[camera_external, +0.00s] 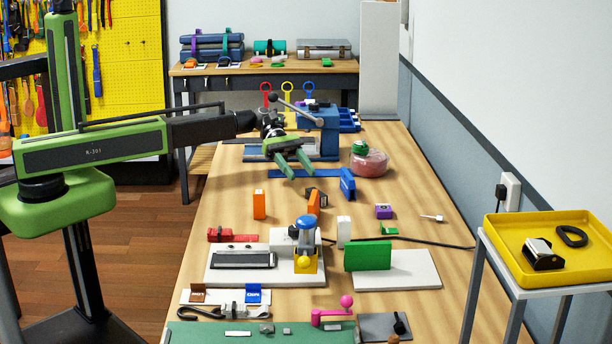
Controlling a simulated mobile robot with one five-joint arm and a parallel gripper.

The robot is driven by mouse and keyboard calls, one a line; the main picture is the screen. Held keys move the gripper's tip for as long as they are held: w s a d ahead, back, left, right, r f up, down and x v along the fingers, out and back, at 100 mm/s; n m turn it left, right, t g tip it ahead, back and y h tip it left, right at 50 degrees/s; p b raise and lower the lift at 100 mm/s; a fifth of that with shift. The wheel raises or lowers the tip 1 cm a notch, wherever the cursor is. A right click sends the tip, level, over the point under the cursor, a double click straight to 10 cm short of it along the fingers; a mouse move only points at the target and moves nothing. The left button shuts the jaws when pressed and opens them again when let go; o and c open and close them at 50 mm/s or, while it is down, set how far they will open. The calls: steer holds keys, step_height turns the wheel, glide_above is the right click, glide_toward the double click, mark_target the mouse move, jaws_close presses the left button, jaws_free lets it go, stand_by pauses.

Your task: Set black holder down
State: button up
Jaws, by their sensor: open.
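My gripper (295,168) has two green fingers, spread apart with nothing between them. It is above the middle of the wooden bench (225,190), in front of the blue machine. A small dark block (321,198) stands on the bench below and in front of the fingers, partly hidden by an orange piece (313,203). It may be the black holder, but I cannot tell for sure. A black and silver piece (541,254) and a black ring (571,236) lie in the yellow tray (500,232) at the right, far from my gripper.
A blue bracket (347,184) and a pink jar (369,163) stand close to my gripper. An orange block (259,204) and a purple box (383,211) stand nearer the camera. A wall bounds the right side.

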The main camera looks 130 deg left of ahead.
steer(key=p+v, duration=0.1)
steer(key=v, duration=0.3)
steer(key=shift+o, duration=0.4)
steer(key=shift+s, duration=0.15)
steer(key=shift+d+r, duration=0.1)
